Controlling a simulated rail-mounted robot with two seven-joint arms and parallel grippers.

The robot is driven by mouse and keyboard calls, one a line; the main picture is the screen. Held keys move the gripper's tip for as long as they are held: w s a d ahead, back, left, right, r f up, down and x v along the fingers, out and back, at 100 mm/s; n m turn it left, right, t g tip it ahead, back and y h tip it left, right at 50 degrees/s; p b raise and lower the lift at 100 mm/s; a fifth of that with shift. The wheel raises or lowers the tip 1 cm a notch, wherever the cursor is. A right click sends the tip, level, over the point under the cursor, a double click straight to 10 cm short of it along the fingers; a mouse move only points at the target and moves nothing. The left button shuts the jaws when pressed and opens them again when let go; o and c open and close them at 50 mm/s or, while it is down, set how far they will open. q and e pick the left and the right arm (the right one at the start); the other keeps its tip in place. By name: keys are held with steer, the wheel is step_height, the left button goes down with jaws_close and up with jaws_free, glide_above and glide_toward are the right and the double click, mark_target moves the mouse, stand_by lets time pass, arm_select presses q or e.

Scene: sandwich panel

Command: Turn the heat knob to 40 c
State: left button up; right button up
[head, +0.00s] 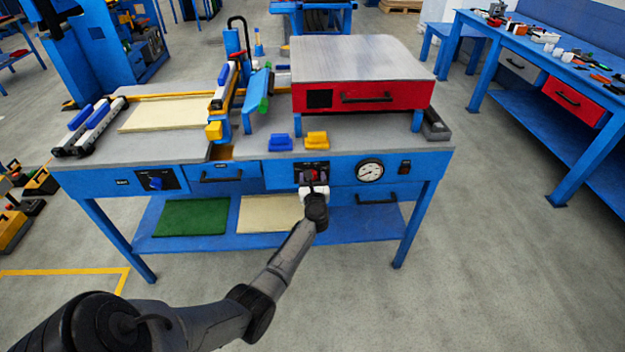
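My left arm comes in from the lower left. Its gripper (314,184) is at the front of the blue bench, at a small dark control panel (297,172) with red on it. The gripper covers most of that panel, so any knob there is hidden. I cannot tell whether the fingers touch it, or whether they are open or shut. A blue knob (155,183) sits on another dark panel at the left of the bench front, away from the gripper. The labels and any 40 c mark are too small to read. My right gripper is not in view.
A round white gauge (370,171) and a dark switch (405,168) are right of the gripper. Drawer handles (221,178) stick out of the bench front. A red box with a metal top (355,60) stands on the bench. The floor in front is clear.

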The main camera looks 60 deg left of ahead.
arm_select(q)
steer(key=c, duration=0.8)
steer(key=shift+c, duration=0.3)
steer(key=m+p, duration=0.2)
steer(key=m, duration=0.1)
steer(key=shift+r, duration=0.1)
steer(key=m+p, duration=0.2)
steer(key=m, duration=0.3)
steer(key=shift+m, duration=0.3)
steer(key=m+p, duration=0.4)
steer(key=m, duration=0.5)
